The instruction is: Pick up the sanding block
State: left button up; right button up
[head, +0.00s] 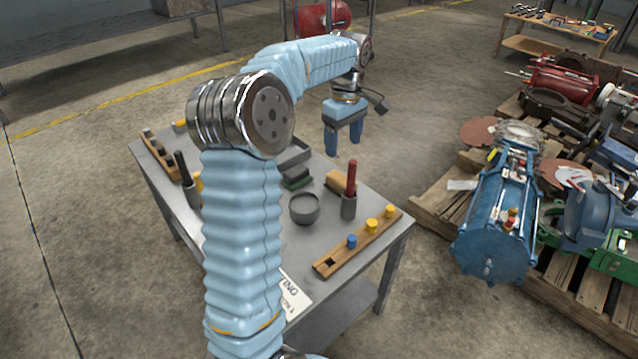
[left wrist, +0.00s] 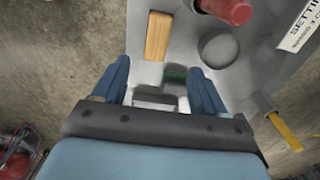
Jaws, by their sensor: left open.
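A tan wooden block (head: 337,181) lies on the grey metal table, just left of a grey cup holding a red-handled tool. In the left wrist view the tan block (left wrist: 158,36) is beyond my fingertips. A small dark green and grey block (head: 297,178) lies left of it; in the left wrist view it (left wrist: 175,75) shows between my fingers. I cannot tell for sure which of the two is the sanding block. My left gripper (head: 344,143) is open and empty, pointing down above the table's far side. My right gripper is not in view.
A round grey bowl (head: 304,208), the grey cup (head: 348,206) and a wooden peg rack (head: 360,243) stand near the blocks. A grey tray (head: 293,153) lies behind. Another rack (head: 160,157) is at the left edge. Pallets with machinery are at right.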

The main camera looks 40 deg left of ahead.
pick_arm(q)
jog(key=b, duration=0.1)
send_over(342, 178)
jog(key=f, duration=0.7)
jog(key=shift+s, duration=0.35)
jog(key=f, duration=0.6)
jog(key=shift+w+f+b, duration=0.1)
jog(key=shift+w+b, duration=0.15)
jog(key=shift+b, duration=0.1)
jog(key=c, duration=1.1)
jog(key=shift+r, duration=0.4)
notch_tip(342, 178, up, 2)
jog(key=shift+r, duration=0.25)
jog(key=s+a+r, duration=0.1)
jog(key=s+r, duration=0.2)
jog(key=s, duration=0.1)
jog(key=s+a+r, duration=0.2)
jog(key=s+r, duration=0.1)
jog(key=s, duration=0.2)
jog(key=s+a+r, duration=0.1)
jog(key=s+r, duration=0.2)
jog(key=s, duration=0.1)
jog(key=shift+s+a+r+p, duration=0.15)
jog(key=shift+a+r+p, duration=0.15)
jog(key=shift+r+p, duration=0.1)
